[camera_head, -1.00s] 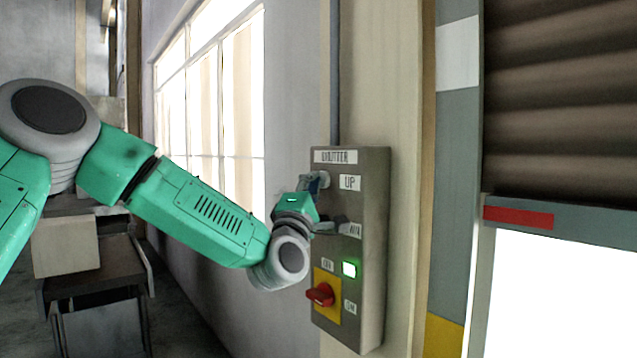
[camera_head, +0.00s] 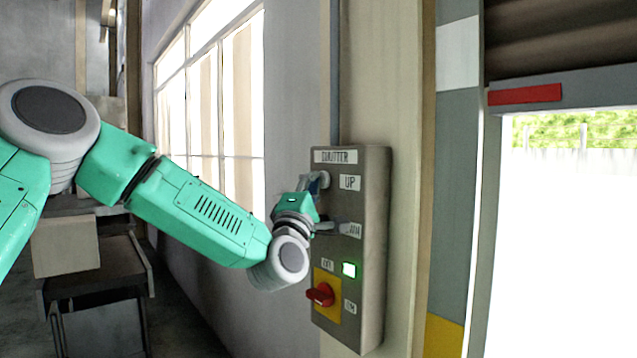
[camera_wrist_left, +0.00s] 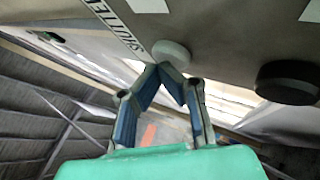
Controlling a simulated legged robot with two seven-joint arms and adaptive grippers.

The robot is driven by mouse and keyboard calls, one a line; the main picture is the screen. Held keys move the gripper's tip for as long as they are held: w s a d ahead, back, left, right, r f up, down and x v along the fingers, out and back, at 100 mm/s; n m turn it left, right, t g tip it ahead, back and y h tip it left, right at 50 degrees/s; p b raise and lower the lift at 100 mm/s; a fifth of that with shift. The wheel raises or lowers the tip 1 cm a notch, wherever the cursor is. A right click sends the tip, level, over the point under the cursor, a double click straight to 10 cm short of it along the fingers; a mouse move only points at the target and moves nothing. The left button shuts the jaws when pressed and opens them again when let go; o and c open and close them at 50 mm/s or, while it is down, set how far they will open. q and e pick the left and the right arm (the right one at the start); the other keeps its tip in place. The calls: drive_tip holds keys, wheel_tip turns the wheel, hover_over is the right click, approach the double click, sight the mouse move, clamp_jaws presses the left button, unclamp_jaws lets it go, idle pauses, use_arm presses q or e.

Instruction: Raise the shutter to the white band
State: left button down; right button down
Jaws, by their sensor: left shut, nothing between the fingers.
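The shutter (camera_head: 560,30) is brown and slatted at the right. Its grey bottom bar (camera_head: 590,88) carries a red mark (camera_head: 525,95), which is about level with the lower edge of the white band (camera_head: 458,54) on the post. The control box (camera_head: 365,250) has an UP label (camera_head: 349,183). My left gripper (camera_head: 318,181) is shut and empty, with its tips at the UP button (camera_head: 325,180). In the left wrist view the closed fingertips (camera_wrist_left: 165,68) meet at the white round button (camera_wrist_left: 172,52) and seem to touch it. My right gripper is not in view.
A black button (camera_wrist_left: 290,82) sits beside the white one in the wrist view. A shelf with a cardboard box (camera_head: 66,246) stands at the left.

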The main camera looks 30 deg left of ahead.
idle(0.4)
use_arm(q)
drive_tip(key=shift+s+a+b, duration=0.35)
drive_tip(key=shift+s+a, duration=0.05)
drive_tip(key=shift+s, duration=0.45)
drive_tip(key=s, duration=0.1)
drive_tip(key=s+a, duration=0.1)
drive_tip(key=s, duration=0.1)
drive_tip(key=s+a+b, duration=0.1)
drive_tip(key=shift+s, duration=0.35)
